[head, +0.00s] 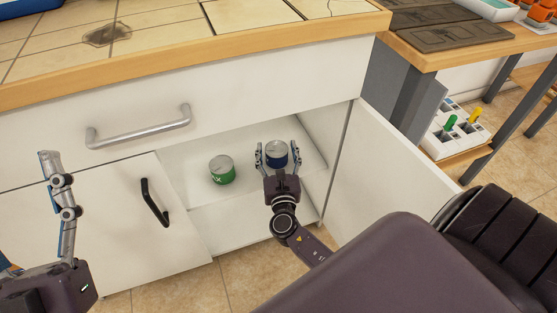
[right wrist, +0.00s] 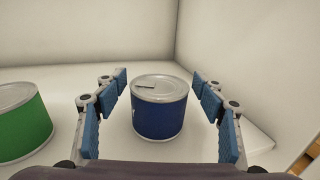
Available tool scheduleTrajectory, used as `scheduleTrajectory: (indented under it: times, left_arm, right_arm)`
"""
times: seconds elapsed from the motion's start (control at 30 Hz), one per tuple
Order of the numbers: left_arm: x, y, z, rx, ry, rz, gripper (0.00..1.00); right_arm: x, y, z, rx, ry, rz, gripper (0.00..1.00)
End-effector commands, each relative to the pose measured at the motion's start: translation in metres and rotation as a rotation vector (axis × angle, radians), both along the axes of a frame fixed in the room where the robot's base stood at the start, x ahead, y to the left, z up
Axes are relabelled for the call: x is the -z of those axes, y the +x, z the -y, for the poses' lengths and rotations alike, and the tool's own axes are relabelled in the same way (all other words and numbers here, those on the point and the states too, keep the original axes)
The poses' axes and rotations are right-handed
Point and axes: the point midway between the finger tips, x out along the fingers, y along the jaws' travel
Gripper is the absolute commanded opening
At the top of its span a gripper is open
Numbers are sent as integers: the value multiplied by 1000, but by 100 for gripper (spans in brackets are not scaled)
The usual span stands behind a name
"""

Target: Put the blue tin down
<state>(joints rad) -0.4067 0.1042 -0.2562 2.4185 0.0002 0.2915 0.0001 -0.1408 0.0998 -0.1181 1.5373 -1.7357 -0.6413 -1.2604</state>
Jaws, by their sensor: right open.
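The blue tin (head: 276,155) stands upright on the white shelf inside the open cabinet, with a silvery lid. It also shows in the right wrist view (right wrist: 159,112). My right gripper (head: 275,160) is open, with one finger on each side of the tin. In the right wrist view (right wrist: 160,110) a gap shows between the tin and each finger's blue pad. My left gripper (head: 55,180) is at the left of the head view, in front of the cabinet front, with a finger pointing up; its opening does not show clearly.
A green tin (head: 222,171) stands on the same shelf (head: 195,185), left of the blue one. The cabinet door (head: 385,165) stands open at the right. A drawer with a grey handle (head: 140,130) and a tiled counter (head: 165,30) are above. A workbench (head: 455,50) stands at the right.

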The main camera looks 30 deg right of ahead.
Motion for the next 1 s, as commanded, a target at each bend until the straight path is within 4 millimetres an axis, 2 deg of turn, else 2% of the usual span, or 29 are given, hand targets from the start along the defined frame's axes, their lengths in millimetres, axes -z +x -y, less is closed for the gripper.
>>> scheduleTrajectory:
  times: [0.1, 0.33, 1.0]
  left_arm:
    - [14, 13, 1, -6, 28, -94, 66]
    - [34, 26, 3, -11, 57, -192, 66]
    - [37, 27, 2, -12, 61, -207, 66]
  right_arm:
    - [-1, -23, -13, -1, 1, -2, 64]
    - [0, -47, -26, -1, 0, 0, 64]
    - [0, -51, -28, 0, 1, 0, 64]
